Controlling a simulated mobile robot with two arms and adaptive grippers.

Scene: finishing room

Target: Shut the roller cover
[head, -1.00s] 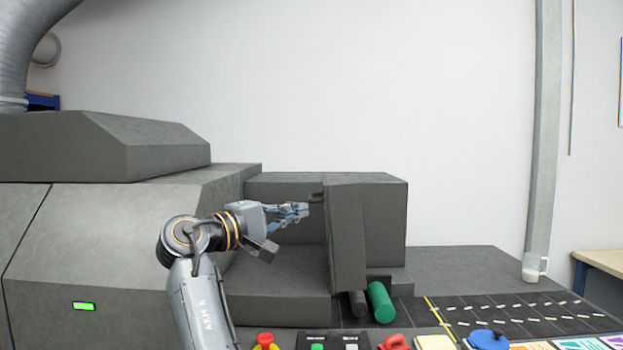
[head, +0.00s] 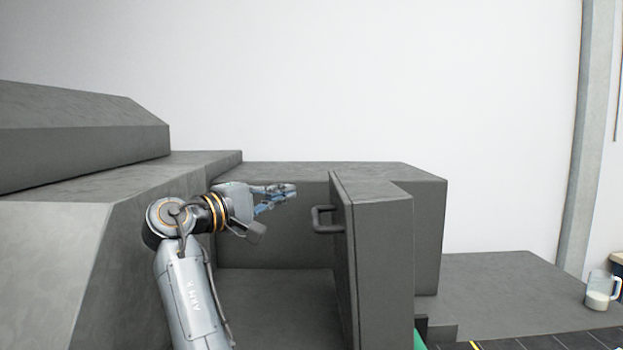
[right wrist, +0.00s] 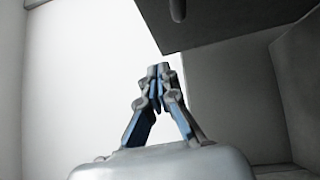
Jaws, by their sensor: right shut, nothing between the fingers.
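The roller cover (head: 378,255) is a dark grey panel standing open, edge-on, right of the middle in the head view. Its dark bar handle (head: 327,219) sticks out to the left. My right gripper (head: 293,190) is shut and empty, left of and slightly above the handle, with a gap in the picture. In the right wrist view the closed blue-grey fingertips (right wrist: 158,70) point up towards the dark cover (right wrist: 225,18), and the handle (right wrist: 177,10) shows at the top edge. My left gripper is out of view.
The grey machine body (head: 60,250) fills the left. An open recess (head: 275,300) lies left of the cover, with a grey block (head: 428,230) behind. A green roller (head: 419,340) shows at the bottom.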

